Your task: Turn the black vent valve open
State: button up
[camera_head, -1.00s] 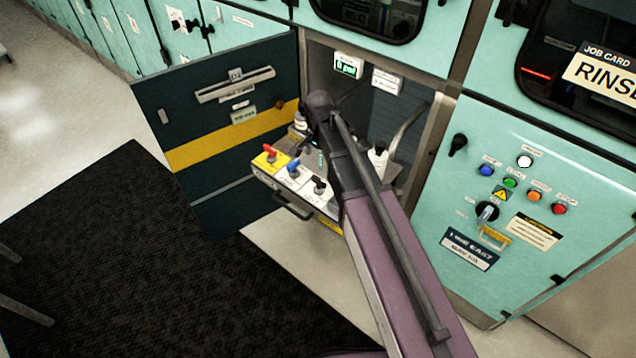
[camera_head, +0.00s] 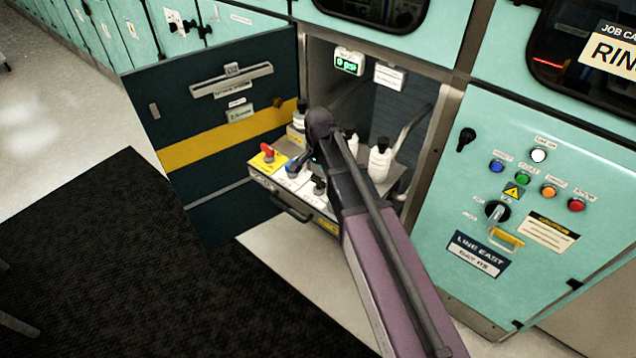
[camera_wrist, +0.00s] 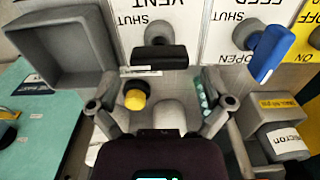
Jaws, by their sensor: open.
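The black vent valve (camera_wrist: 160,57) is in the upper middle of the wrist view. Its bar handle lies crosswise below the upside-down VENT and SHUT lettering. In the head view the black valve (camera_head: 318,184) is at the front of the pulled-out drawer, partly covered by my arm. My gripper (camera_wrist: 162,108) is open, its two fingers spread wide. In the wrist view they lie below the handle, one towards each side, with nothing gripped. In the head view my arm hides most of the gripper.
The blue feed valve (camera_wrist: 271,53) stands close right of the vent valve in the wrist view. A grey open box (camera_wrist: 62,48), a yellow-capped item (camera_wrist: 135,97) and white bottles (camera_head: 380,160) are near. The open cabinet door (camera_head: 215,110) stands left.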

jog(key=shift+f+b, duration=0.75)
jog(key=shift+f, duration=0.25)
jog(key=shift+c, duration=0.2)
jog(key=c, duration=0.9)
